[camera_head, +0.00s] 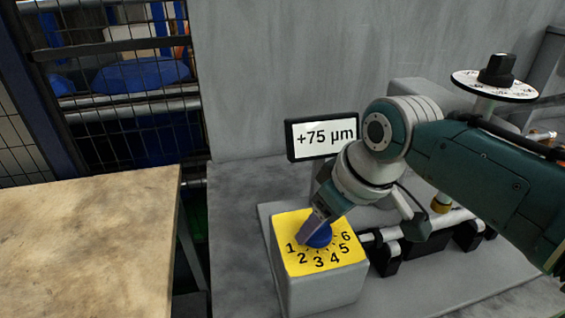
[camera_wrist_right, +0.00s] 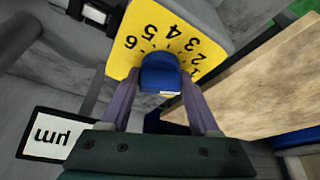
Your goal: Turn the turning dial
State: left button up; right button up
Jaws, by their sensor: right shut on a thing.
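The turning dial is a blue knob (camera_head: 319,236) on a yellow plate (camera_head: 291,262) numbered 1 to 6, on top of a grey box. In the right wrist view the blue knob (camera_wrist_right: 160,72) sits between the two fingers of my right gripper (camera_wrist_right: 160,90), which is shut on it. In the head view my right gripper (camera_head: 318,226) reaches down onto the knob from above and hides part of it. The knob's pointer direction is hard to make out. A display (camera_head: 324,136) behind the box reads +75 µm. My left gripper is not in view.
A second dial with a black knob (camera_head: 497,69) on a white disc stands at the upper right, behind my arm. Grey machine parts with a shaft (camera_head: 455,217) lie right of the box. A wooden table (camera_head: 85,240) is at the left, before a wire fence (camera_head: 125,80).

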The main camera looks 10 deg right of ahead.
jog(key=shift+d+f+n+g+y+b, duration=0.1)
jog(key=shift+n+g+y+b, duration=0.45)
jog(key=shift+n, duration=1.25)
jog(key=o, duration=1.3)
jog(key=shift+r, duration=0.35)
jog(key=p+v, duration=0.2)
jog(key=v, duration=0.7)
jog(key=shift+s+d+r+p, duration=0.1)
jog(key=shift+s+r+p, duration=0.05)
jog(key=shift+p, duration=0.2)
